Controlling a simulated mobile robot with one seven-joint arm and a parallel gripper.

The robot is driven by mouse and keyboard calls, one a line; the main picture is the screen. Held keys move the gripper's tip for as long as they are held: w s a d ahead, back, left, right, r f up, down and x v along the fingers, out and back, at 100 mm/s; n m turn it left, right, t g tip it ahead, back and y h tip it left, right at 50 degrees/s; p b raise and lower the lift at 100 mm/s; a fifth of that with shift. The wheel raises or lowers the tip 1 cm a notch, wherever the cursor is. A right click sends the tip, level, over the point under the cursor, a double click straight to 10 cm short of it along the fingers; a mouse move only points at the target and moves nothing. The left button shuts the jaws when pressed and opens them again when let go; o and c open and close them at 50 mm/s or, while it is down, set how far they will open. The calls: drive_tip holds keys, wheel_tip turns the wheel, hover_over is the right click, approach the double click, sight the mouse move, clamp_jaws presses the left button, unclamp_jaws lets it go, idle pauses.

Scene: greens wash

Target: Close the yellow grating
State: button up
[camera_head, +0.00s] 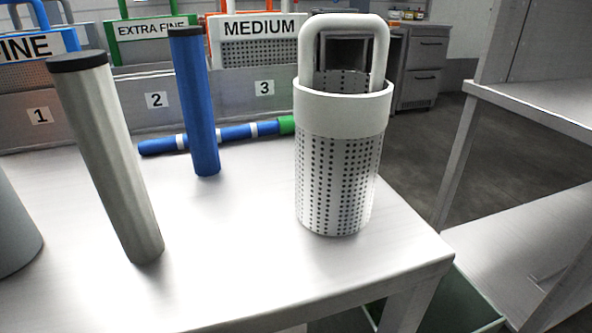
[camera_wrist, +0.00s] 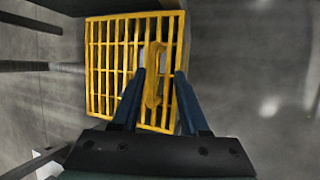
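The yellow grating (camera_wrist: 105,62) fills the upper middle of the wrist view, with bars crossing in a grid and a solid frame. A yellow handle (camera_wrist: 153,75) stands out from its right half. My gripper (camera_wrist: 159,73) is open, with one dark blue finger on each side of the handle. Gaps show between the handle and both fingertips. The lower end of the handle runs down between the fingers. Whether the grating stands open or closed cannot be told from this view. The grating and my gripper are not in the head view.
In the head view, a white table (camera_head: 235,240) holds a perforated white basket (camera_head: 340,180), a grey cylinder (camera_head: 110,160), an upright blue cylinder (camera_head: 196,105) and a lying blue tube (camera_head: 232,133). A metal shelf (camera_head: 540,115) stands at right. Grey floor (camera_wrist: 255,60) lies right of the grating.

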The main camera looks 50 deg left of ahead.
drive_tip(key=p+v, duration=0.8)
drive_tip(key=v, duration=0.5)
drive_tip(key=shift+w, duration=0.1)
